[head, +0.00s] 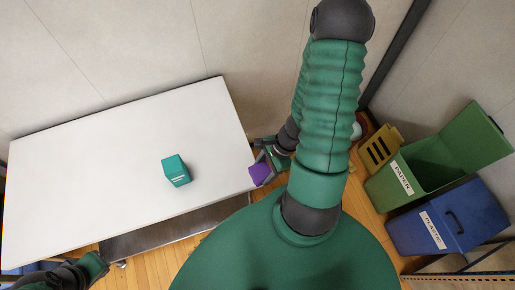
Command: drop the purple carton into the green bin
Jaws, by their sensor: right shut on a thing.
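The purple carton (261,173) is held in my right gripper (265,161), just off the right edge of the white table. The gripper is shut on it, and my right arm hides part of the gripper. The green bin (380,191), labelled PAPER, stands on the floor at the right with its lid open. It is well to the right of the carton, beyond my right arm. Part of my left arm (88,270) shows at the lower left corner; its fingertips are not clear.
A teal carton (176,170) stands on the white table (100,160). A closed blue bin (440,222), labelled PLASTIC, stands beside the green bin. A yellow slotted object (379,147) is behind the green bin. Walls and a dark post bound the back.

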